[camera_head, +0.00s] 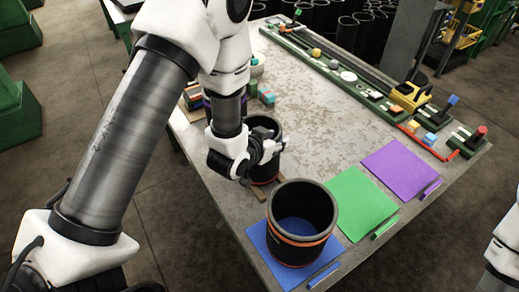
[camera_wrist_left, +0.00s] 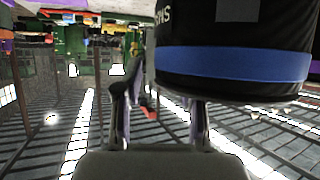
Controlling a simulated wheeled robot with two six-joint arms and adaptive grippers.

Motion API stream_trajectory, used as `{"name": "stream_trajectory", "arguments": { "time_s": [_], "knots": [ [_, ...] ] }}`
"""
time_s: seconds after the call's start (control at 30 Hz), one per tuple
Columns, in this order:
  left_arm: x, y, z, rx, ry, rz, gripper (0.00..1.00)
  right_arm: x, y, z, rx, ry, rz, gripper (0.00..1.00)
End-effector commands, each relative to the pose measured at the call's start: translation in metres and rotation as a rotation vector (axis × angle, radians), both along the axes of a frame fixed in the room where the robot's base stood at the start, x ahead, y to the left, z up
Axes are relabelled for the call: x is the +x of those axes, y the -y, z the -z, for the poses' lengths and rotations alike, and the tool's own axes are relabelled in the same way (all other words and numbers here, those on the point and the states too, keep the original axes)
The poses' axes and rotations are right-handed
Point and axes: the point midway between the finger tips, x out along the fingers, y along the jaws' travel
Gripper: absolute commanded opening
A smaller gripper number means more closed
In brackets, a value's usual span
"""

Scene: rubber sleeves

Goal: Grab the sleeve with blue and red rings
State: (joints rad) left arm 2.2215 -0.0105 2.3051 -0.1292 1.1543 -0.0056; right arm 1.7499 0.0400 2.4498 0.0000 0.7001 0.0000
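A black sleeve (camera_head: 264,174) with a red ring near its base stands on the table, partly hidden by my left gripper. My left gripper (camera_head: 271,150) is at this sleeve's upper part, on its near side. In the left wrist view, a black sleeve (camera_wrist_left: 235,85) with a wide blue ring fills the upper right, close to the fingers. My left gripper's fingers (camera_wrist_left: 160,110) stand apart there, and I see nothing clasped between them. Contact with the sleeve is unclear. My right gripper is out of view.
Another black sleeve (camera_head: 302,212) with an orange ring stands on a blue mat (camera_head: 262,243). Green (camera_head: 358,204) and purple (camera_head: 400,168) mats lie bare to its right. A green rail (camera_head: 345,70) with small parts runs along the far edge. The table's middle is clear.

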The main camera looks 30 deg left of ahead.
Motion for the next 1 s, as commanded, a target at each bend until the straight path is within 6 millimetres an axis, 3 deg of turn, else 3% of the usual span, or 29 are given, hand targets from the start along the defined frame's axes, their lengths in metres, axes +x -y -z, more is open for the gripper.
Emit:
{"name": "stream_trajectory", "arguments": {
  "time_s": [0.03, 0.1, 0.57, 1.0],
  "knots": [
    [0.0, 0.0, 0.0, 0.0, 0.0, 0.0, 0.2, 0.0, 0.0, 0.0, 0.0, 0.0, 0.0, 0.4],
    [0.0, 0.0, 0.0, 0.0, 0.0, 0.0, 0.0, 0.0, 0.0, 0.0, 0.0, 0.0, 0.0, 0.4],
    [0.001, 0.0, -0.002, -0.001, 0.004, 0.0, 0.0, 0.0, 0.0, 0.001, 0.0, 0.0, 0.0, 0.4],
    [0.001, 0.0, -0.031, 0.0, 0.006, -0.001, 0.0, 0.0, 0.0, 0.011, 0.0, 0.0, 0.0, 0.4]
  ]
}}
